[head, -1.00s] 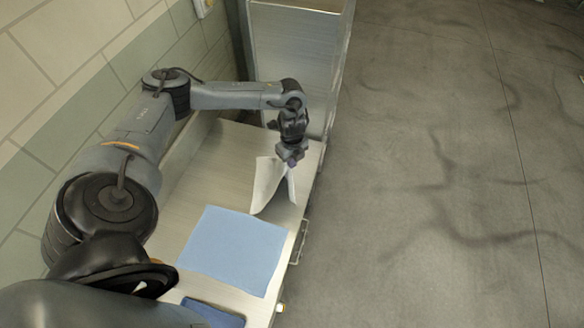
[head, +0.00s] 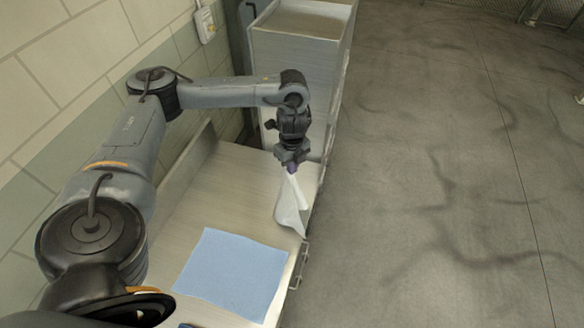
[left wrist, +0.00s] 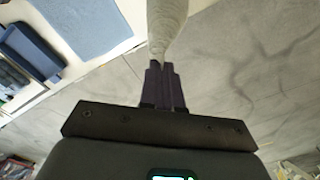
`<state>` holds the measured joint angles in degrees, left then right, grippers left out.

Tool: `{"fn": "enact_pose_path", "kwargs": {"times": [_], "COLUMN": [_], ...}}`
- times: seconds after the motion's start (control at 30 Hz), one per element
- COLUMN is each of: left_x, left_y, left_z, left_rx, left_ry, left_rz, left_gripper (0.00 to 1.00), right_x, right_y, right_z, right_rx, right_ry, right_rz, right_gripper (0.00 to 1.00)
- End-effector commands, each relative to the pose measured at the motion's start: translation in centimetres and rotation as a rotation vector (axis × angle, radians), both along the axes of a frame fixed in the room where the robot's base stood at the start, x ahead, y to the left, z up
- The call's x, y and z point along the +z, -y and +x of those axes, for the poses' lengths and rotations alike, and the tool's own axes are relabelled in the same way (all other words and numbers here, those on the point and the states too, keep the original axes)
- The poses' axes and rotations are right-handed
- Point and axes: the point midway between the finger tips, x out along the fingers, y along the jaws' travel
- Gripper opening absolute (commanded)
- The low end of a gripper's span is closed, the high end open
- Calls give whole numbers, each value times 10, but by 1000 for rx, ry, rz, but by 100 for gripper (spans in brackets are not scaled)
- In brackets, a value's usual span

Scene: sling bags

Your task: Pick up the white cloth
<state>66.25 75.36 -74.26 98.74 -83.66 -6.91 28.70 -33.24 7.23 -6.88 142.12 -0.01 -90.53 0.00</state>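The white cloth (head: 291,212) hangs in folds from my left gripper (head: 291,168), over the right edge of the metal counter. In the left wrist view, my left gripper's fingers (left wrist: 163,82) are closed together on the gathered cloth (left wrist: 166,28). In the head view the cloth hangs below the fingertips; I cannot tell whether its lower end touches the counter. My right gripper is in neither view.
A light blue cloth (head: 232,272) lies flat on the counter (head: 228,190). A taller metal cabinet (head: 296,60) stands behind it. A tiled wall is on the left. The open concrete floor (head: 430,180) is on the right.

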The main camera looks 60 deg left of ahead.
Motion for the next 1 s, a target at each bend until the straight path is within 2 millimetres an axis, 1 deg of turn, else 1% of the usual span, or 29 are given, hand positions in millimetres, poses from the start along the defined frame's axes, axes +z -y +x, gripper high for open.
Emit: {"fn": "enact_pose_path", "kwargs": {"times": [0.03, 0.2, 1.0], "left_x": [6, 20, 78], "left_y": [0, -1, 0], "left_z": [2, 1, 1], "left_rx": [0, 2, 0], "left_ry": [6, 6, 4], "left_rz": [1, 0, -1], "left_gripper": [0, 0, 0], "right_x": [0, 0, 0], "right_y": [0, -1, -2], "right_z": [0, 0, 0], "right_rx": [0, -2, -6], "right_ry": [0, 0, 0], "right_rz": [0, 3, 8], "right_gripper": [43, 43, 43]}}
